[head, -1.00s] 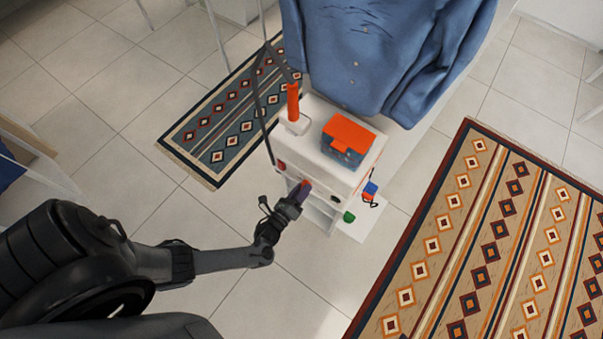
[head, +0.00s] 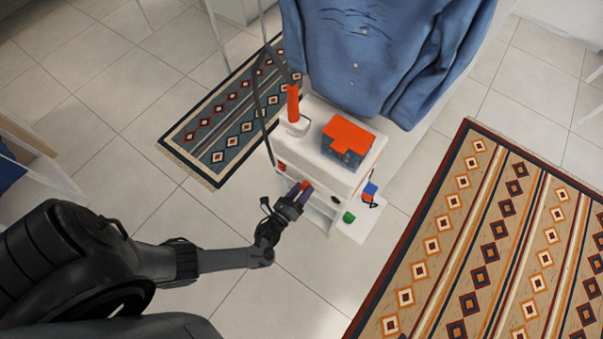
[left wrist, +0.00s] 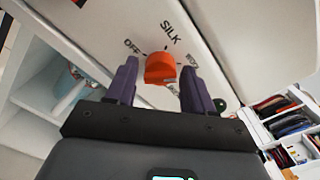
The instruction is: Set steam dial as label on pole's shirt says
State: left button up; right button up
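The orange steam dial (left wrist: 160,69) sits on the steamer's white front panel, with the words OFF, SILK (left wrist: 171,32) and a third, partly hidden word around it. Its exact setting is hard to tell. My left gripper (left wrist: 158,85) is open, with one purple finger on each side of the dial and visible gaps between. In the head view the left gripper (head: 300,192) is at the front of the white steamer (head: 318,165). A blue shirt (head: 385,50) hangs behind it; no label on it is readable. My right gripper is not in view.
An orange-lidded tank (head: 347,136) and an upright orange part (head: 293,103) stand on the steamer's top. Patterned rugs lie at the back left (head: 225,130) and right (head: 500,240). Small coloured items are at the steamer's right side. Tiled floor in front is clear.

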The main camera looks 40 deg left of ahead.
pick_arm(q)
jog(key=shift+o, duration=0.5)
jog(key=shift+s, duration=0.1)
jog(key=shift+s, duration=0.35)
jog(key=s+d+p, duration=0.1)
jog(key=s, duration=0.8)
jog(key=shift+s+d, duration=0.25)
jog(key=shift+s, duration=0.15)
